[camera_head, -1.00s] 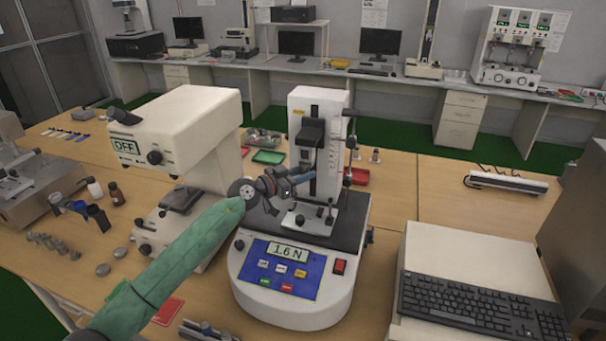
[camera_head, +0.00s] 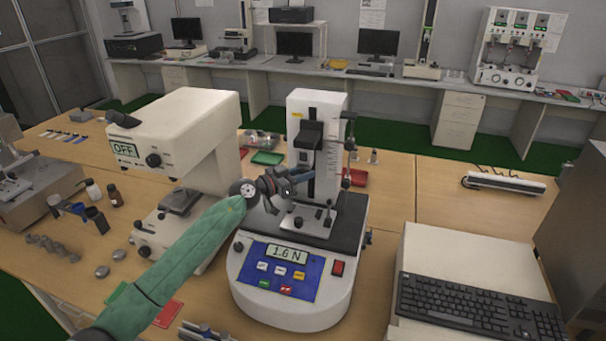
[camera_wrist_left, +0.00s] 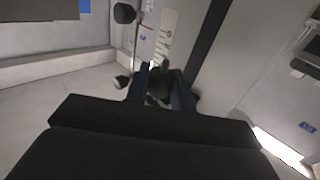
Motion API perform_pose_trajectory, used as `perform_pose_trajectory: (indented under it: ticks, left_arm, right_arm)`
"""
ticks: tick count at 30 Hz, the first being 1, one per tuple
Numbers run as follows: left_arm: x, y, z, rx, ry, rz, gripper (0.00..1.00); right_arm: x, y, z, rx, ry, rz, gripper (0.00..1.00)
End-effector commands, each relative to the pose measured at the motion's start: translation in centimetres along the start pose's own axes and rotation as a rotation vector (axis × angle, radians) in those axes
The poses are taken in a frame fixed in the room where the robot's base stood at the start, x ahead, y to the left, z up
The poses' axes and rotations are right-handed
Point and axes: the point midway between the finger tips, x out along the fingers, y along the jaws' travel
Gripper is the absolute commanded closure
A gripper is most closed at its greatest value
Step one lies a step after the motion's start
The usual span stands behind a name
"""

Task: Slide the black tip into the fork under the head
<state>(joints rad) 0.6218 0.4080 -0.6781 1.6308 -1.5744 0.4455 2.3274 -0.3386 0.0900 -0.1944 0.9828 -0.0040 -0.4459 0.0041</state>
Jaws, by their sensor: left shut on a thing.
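The white test stand (camera_head: 330,120) rises from a rounded base with a blue panel; its display reads 1.6 N. The dark head (camera_head: 308,136) sits on the front of its column. The fork under the head is too small to make out. My left gripper (camera_head: 296,178) is in front of the column, below the head and above the stand's plate. In the left wrist view, its two dark blue fingers are shut on a small black piece (camera_wrist_left: 159,86), seemingly the black tip. Its far end is unclear. My right gripper is not in view.
A white instrument marked OFF (camera_head: 185,125) stands close left, beside my left arm. A keyboard (camera_head: 478,310) lies on a pale case at right. A thin rod with black knobs (camera_head: 347,160) stands right of the column. The table farther right is mostly clear.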

Motion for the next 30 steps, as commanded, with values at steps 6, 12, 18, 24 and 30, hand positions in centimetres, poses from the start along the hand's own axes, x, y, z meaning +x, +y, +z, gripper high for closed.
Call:
perform_pose_trajectory:
  ticks: [6, 12, 18, 24, 30]
  left_arm:
    - [0.45, -0.35, -0.1, 0.0, 0.0, 0.0, 0.98]
    - [0.82, -0.64, -0.13, 0.0, 0.001, 0.0, 0.98]
    - [1.01, -0.83, -0.06, 0.0, 0.0, 0.0, 0.98]
    - [1.0, -0.82, -0.03, 0.0, 0.0, 0.0, 0.98]
    - [1.0, -0.82, -0.03, 0.0, 0.0, 0.0, 0.68]
  right_arm:
    - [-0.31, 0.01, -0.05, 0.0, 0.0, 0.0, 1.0]
    - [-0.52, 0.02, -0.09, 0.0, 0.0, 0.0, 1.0]
    - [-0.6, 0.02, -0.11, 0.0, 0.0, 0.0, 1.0]
    - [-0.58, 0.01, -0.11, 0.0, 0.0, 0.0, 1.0]
    - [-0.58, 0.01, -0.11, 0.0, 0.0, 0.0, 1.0]
